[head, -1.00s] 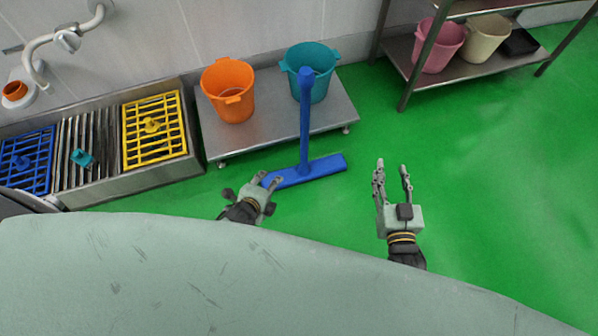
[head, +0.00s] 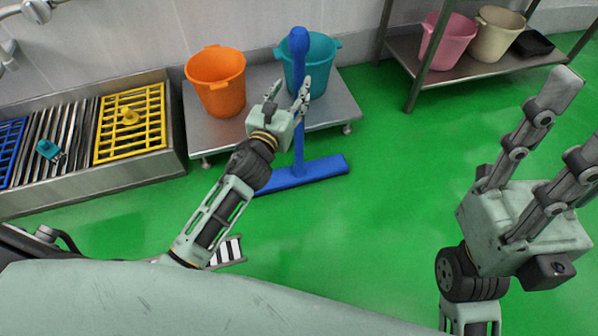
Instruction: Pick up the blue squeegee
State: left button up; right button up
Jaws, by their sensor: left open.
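The blue squeegee (head: 299,150) stands upright, its wide head on the green floor and its handle rising in front of the low metal bench. My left gripper (head: 289,92) is open at the upper half of the handle and covers part of it. Its right finger overlaps the handle in the picture; I cannot tell whether they touch or whether the handle lies between the fingers. My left forearm hides the left end of the squeegee head. My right gripper (head: 572,125) is large at the right, its fingers apart, with nothing seen between them.
An orange bucket (head: 216,84) and a teal bucket (head: 322,58) stand on the low bench (head: 240,131) behind the squeegee. A metal trough with a yellow grate (head: 131,124) is at left. A rack (head: 470,68) with pink and cream buckets is at back right. The middle floor is clear.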

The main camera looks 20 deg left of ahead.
aim_at(297, 85)
pick_arm(q)
jog(key=w+b, duration=0.1)
jog(key=w, duration=0.1)
jog(key=w+f+b, duration=0.1)
jog(key=w, duration=0.2)
jog(key=shift+d+b, duration=0.2)
jog(key=shift+b, duration=0.2)
jog(key=shift+w+r, duration=0.1)
jog(key=shift+w, duration=0.35)
jog(key=shift+c, duration=0.5)
grip_shut()
jog(key=shift+r, duration=0.2)
